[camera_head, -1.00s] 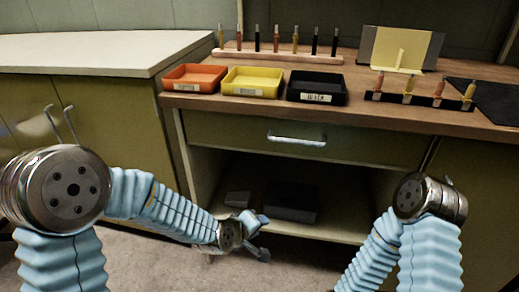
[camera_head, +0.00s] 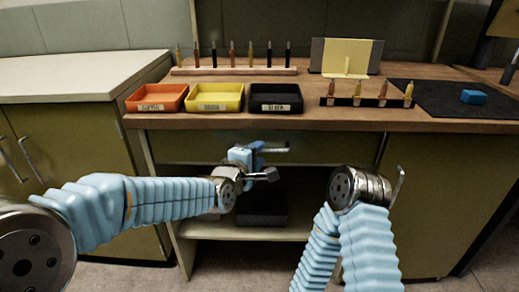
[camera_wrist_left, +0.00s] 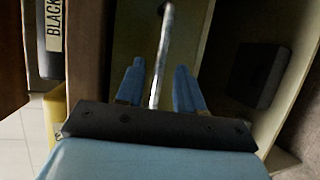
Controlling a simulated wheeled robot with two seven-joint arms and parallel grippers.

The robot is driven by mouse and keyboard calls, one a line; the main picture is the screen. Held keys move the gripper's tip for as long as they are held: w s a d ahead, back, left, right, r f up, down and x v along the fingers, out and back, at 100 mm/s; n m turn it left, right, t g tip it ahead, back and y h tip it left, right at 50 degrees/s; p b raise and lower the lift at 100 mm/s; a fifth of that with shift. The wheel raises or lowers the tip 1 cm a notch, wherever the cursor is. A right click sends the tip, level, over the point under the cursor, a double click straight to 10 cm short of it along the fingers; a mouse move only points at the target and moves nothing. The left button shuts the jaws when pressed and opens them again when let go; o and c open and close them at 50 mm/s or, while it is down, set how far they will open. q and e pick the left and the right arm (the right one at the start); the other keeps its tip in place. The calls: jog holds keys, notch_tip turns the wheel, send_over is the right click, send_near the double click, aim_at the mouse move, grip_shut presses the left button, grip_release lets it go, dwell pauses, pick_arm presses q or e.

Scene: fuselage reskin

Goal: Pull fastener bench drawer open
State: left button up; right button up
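The fastener bench drawer (camera_head: 320,150) has a wide olive front under the wooden top and looks shut. Its metal bar handle (camera_head: 276,150) is partly hidden behind my left gripper (camera_head: 252,152). In the left wrist view the handle (camera_wrist_left: 163,50) runs between the two blue fingers of my left gripper (camera_wrist_left: 158,88), which are spread with gaps on both sides. The fingers are at the handle, but I cannot tell how far they reach past it. My right arm is bent in front of the bench; its gripper does not show.
Orange (camera_head: 157,98), yellow (camera_head: 215,98) and black (camera_head: 276,98) trays stand along the top's front edge. A rack of fasteners (camera_head: 368,101) and a dark mat (camera_head: 445,98) lie to the right. Below the drawer is an open shelf (camera_head: 215,232) with a dark box (camera_head: 262,207).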

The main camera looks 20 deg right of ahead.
pick_arm(q)
jog(key=shift+x, duration=1.05)
grip_shut()
